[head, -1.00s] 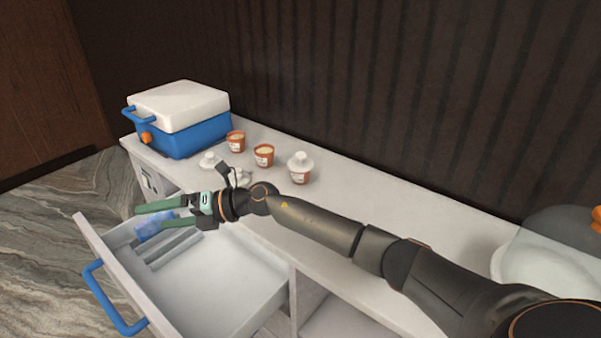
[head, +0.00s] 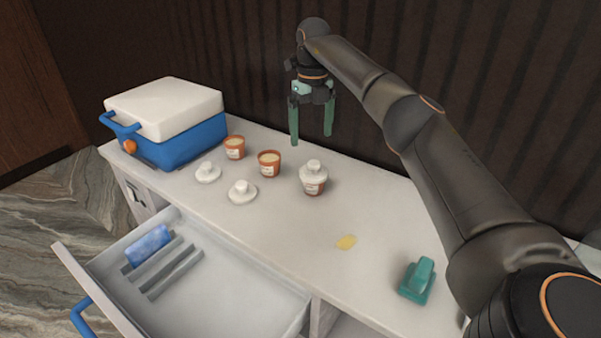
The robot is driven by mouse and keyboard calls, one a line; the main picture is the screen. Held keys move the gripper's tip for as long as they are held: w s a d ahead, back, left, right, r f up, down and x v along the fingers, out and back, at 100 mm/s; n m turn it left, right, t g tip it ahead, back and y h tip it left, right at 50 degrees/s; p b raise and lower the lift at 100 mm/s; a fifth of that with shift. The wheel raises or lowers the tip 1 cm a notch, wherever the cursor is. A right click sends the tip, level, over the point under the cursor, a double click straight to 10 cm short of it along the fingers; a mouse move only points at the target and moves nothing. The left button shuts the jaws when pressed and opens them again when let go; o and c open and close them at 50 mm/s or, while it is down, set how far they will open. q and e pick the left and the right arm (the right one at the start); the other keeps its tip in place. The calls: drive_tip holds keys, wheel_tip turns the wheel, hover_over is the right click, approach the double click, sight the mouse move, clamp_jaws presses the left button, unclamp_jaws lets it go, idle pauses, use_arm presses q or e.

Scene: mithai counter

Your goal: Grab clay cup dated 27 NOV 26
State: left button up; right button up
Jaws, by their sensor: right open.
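Three terracotta-coloured clay cups with pale labels stand on the white counter in the head view. The left cup (head: 235,148) is open at the top, beside the cooler. The middle cup (head: 269,164) is also open, with pale contents. The right cup (head: 313,187) wears a white knobbed lid (head: 313,170). The label dates are too small to read. My right gripper (head: 312,138) is open and empty, pointing down above the counter, behind and above the lidded cup. My left gripper is not in view.
Two loose white lids (head: 208,173) (head: 242,192) lie in front of the cups. A blue and white cooler (head: 168,120) stands at the left. An open drawer (head: 235,290) with a blue packet (head: 148,246) juts out in front. A yellow patch (head: 346,242) and a teal object (head: 417,280) are at the right.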

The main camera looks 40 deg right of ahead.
sight(314, 172)
wheel_tip(314, 172, down, 7)
drive_tip(key=shift+s, duration=0.15)
drive_tip(key=shift+s+d+f, duration=0.1)
drive_tip(key=shift+s+f, duration=0.05)
drive_tip(key=shift+f, duration=1.2)
drive_tip(key=shift+s+d+f, duration=0.1)
drive_tip(key=shift+s+f, duration=0.05)
drive_tip(key=shift+f, duration=1.2)
drive_tip(key=shift+c, duration=0.4)
drive_tip(key=c, duration=1)
drive_tip(key=shift+r, duration=0.1)
drive_tip(key=shift+c, duration=0.5)
drive_tip(key=shift+r, duration=0.1)
